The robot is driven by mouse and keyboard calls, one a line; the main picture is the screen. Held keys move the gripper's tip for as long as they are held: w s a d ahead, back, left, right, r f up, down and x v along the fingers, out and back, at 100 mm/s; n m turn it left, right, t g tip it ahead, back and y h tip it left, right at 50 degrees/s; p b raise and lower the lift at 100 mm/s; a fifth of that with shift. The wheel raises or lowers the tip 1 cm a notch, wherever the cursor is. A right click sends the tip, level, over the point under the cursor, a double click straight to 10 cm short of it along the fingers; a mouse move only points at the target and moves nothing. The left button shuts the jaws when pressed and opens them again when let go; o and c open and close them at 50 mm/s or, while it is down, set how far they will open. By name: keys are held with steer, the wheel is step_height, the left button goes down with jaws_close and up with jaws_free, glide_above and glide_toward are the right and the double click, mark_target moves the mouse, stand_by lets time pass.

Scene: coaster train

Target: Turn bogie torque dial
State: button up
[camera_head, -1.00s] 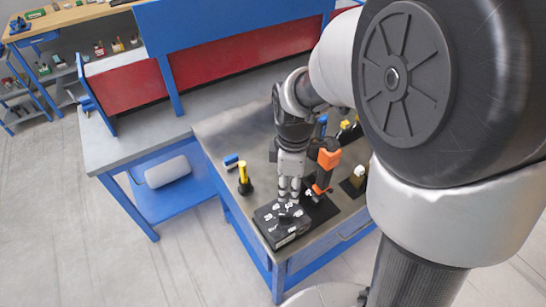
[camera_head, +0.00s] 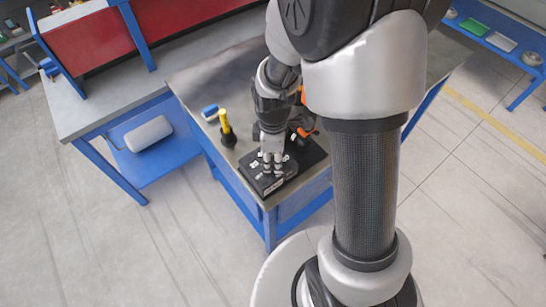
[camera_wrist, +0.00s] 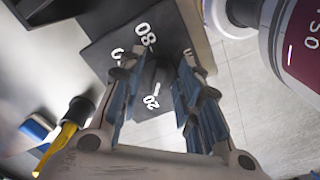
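The torque dial unit is a flat black box (camera_head: 262,184) with white numbers, on the near corner of the grey bench. In the wrist view its black dial knob (camera_wrist: 153,78) stands up amid white numbers, including 80 and 20. My gripper (camera_head: 272,168) points down over the box. In the wrist view my gripper (camera_wrist: 157,75) has its two blue-padded fingers apart, one on each side of the knob. Gaps show between the fingers and the knob; contact at the tips cannot be told. In the head view my fingers hide part of the dial.
An orange tool (camera_head: 306,132) is close behind my gripper on the right. The bench edge lies just in front of the box.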

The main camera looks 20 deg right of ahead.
jaws_close()
steer(key=shift+m, duration=0.3)
stand_by(0.4)
steer(key=m, duration=0.3)
steer(key=shift+s+a+m+p, duration=0.1)
steer(key=shift+m+p, duration=0.2)
steer(key=shift+m, duration=0.1)
steer(key=m, duration=0.4)
steer(key=shift+a, duration=0.1)
steer(key=m+p, duration=0.1)
steer(key=m, duration=0.4)
steer(key=shift+a+m, duration=0.1)
steer(key=shift+m, duration=0.3)
steer(key=m, duration=0.5)
steer(key=shift+a, duration=0.15)
steer(key=shift+m, duration=0.4)
